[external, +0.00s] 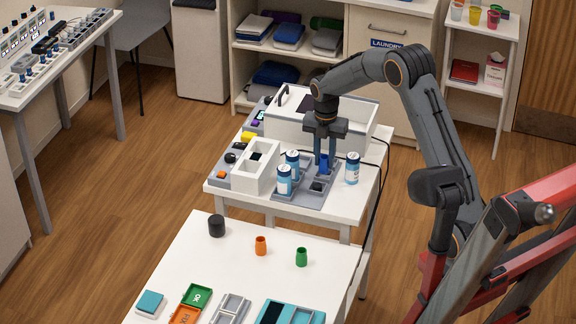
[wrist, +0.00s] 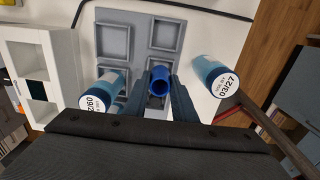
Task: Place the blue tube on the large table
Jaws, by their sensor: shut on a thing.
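The blue tube (external: 324,164) is upright between the fingers of my gripper (external: 325,158). The wrist view shows its open round top (wrist: 159,77) between the two fingertips (wrist: 159,92). My gripper is shut on it, over the grey tray (external: 312,198) on the rear white table (external: 345,207). I cannot tell whether the tube's lower end touches the tray. The white table in the foreground (external: 215,262) looks the larger; its front part is cut off by the picture edge.
Blue, white-labelled bottles (external: 284,181) stand left of my gripper, and another (external: 352,168) stands close on its right.

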